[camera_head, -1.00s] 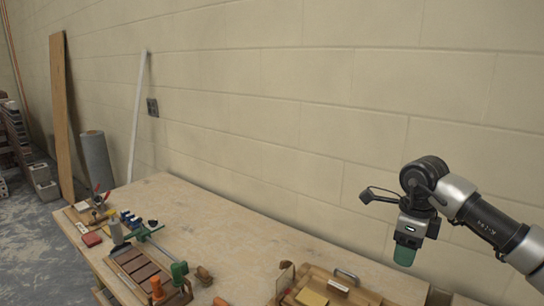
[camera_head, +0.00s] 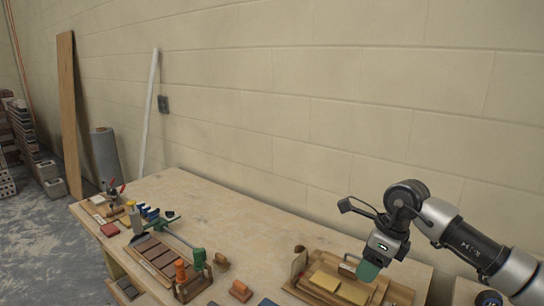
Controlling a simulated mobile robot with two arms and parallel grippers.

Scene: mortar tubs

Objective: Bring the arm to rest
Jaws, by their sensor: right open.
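My right gripper (camera_head: 369,270) is at the end of the arm that comes in from the right. It hangs over the right end of the wooden workbench (camera_head: 235,220), close above or in front of the wooden tray (camera_head: 318,262). Its green fingertip end points down and left. I see nothing held in it, though the gap between its fingers is hard to make out. My left gripper is out of view.
The tray holds yellowish blocks (camera_head: 325,280). A wooden box of brown tiles (camera_head: 152,252), a green-handled tool (camera_head: 198,259) and an orange-brown block (camera_head: 241,291) lie to its left. The bench's middle back is clear. A block wall (camera_head: 290,100) stands behind.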

